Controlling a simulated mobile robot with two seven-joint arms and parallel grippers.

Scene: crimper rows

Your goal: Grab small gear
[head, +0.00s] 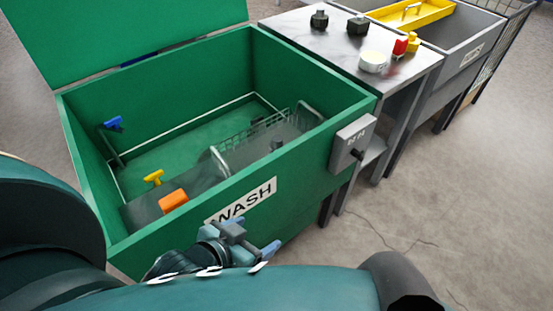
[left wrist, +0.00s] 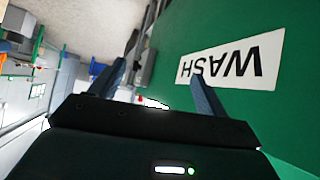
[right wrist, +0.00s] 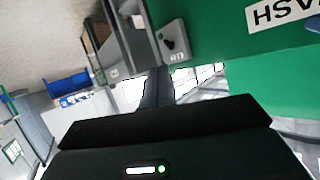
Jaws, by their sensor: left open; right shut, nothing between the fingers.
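No part is clearly recognisable as the small gear. A small dark part (head: 277,145) lies in the green wash tub (head: 320,132), too small to identify. Two dark blocky parts, one at the left (head: 319,19) and one at the right (head: 357,26), stand on the grey side table (head: 300,36). My left gripper (head: 254,237) is open and empty outside the tub's front wall, below the WASH label; its spread fingers also show in the left wrist view (left wrist: 160,80). My right gripper (right wrist: 157,80) is shut and empty in the right wrist view, with the tub's green front wall beyond.
An orange block (head: 173,201), a yellow part (head: 154,177) and a wire basket (head: 255,135) are in the tub. A grey control box (head: 352,142) sticks out at its right corner. A white round tub (head: 372,62) and a red-yellow part (head: 401,46) stand on the side table.

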